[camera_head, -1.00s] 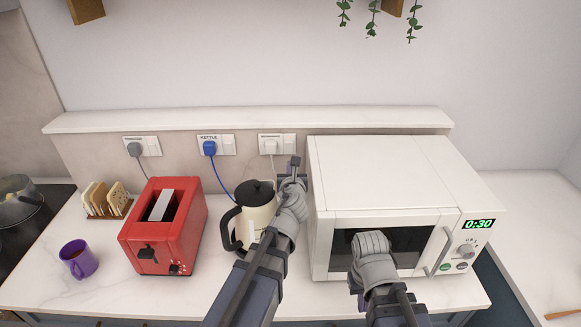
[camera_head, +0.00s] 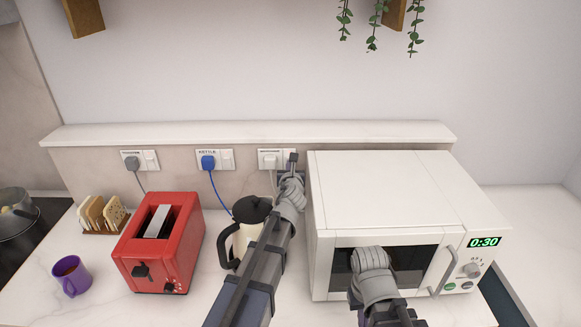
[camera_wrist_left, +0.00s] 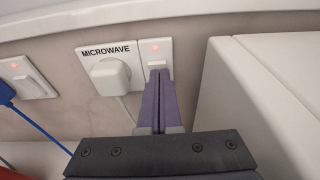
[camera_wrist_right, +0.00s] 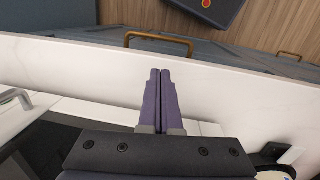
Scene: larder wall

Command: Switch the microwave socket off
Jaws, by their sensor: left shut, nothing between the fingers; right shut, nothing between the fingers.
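The microwave socket (camera_head: 268,153) is a white double plate on the back wall, left of the microwave. In the left wrist view it is labelled MICROWAVE (camera_wrist_left: 106,50), with a white plug (camera_wrist_left: 110,75) in its left half and a switch (camera_wrist_left: 156,62) with a lit red light in its right half. My left gripper (camera_wrist_left: 160,72) is shut and empty. Its fingertips overlap the lower part of the switch; I cannot tell whether they touch. My right gripper (camera_wrist_right: 160,75) is shut and empty in front of the microwave, by the counter's front edge.
The white microwave (camera_head: 405,190) stands close on the right of my left gripper, its display reading 0:30. A cream kettle (camera_head: 251,210) is partly behind my left arm. The kettle socket (camera_head: 225,159), toaster socket (camera_head: 150,160), red toaster (camera_head: 160,245) and purple mug (camera_head: 71,276) are further left.

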